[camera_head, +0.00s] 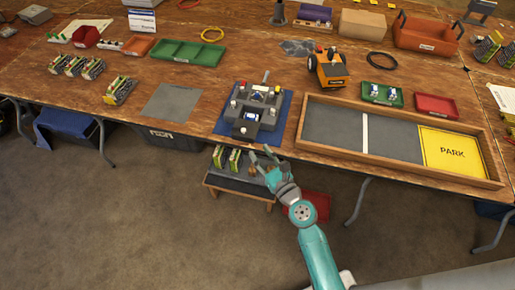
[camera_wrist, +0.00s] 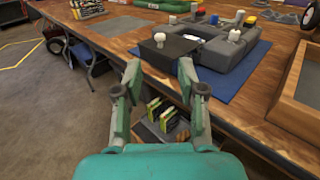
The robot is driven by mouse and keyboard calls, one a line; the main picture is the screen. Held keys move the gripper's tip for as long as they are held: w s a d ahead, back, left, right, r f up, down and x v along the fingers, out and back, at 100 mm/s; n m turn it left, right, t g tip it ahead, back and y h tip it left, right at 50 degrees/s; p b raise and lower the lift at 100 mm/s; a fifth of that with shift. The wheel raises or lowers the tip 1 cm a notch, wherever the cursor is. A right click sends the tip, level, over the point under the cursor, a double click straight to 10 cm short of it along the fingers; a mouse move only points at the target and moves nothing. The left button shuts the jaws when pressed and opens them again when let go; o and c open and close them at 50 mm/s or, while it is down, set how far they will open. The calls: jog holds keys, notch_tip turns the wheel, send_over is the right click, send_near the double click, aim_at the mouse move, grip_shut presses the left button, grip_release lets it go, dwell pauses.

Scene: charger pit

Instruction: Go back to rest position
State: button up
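My gripper (camera_head: 263,158) is at the end of my teal arm, in front of the table's front edge and above a low stand. In the wrist view my gripper (camera_wrist: 158,72) has its two fingers spread apart with nothing between them. The grey charger block (camera_head: 255,108) sits on a blue mat (camera_head: 223,125) on the table, just beyond the gripper. It also shows in the wrist view (camera_wrist: 222,48). The gripper does not touch it.
A low stand (camera_head: 238,184) holds several green-and-black packs below the table edge. A wooden-framed tray with a yellow PARK pad (camera_head: 452,152) lies right. An orange vehicle (camera_head: 328,70), a green tray (camera_head: 186,52) and more packs (camera_head: 119,90) are on the table. Open floor lies left.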

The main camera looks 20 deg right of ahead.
jog(key=shift+s, duration=0.1)
dwell(0.5)
jog(key=s+f+n+g+h, duration=0.2)
jog(key=s+f+n+h, duration=0.15)
jog(key=s+n, duration=1.5)
jog(key=s+r+n, duration=0.5)
jog(key=s+n, duration=0.3)
jog(key=s, duration=0.2)
jog(key=s+r+n+g, duration=0.1)
jog(key=s+r+n, duration=0.4)
jog(key=s, duration=0.5)
jog(key=n, duration=0.2)
jog(key=shift+s+d+r+n+y, duration=0.15)
jog(key=shift+r+n+y, duration=0.15)
jog(key=shift+n+y, duration=0.05)
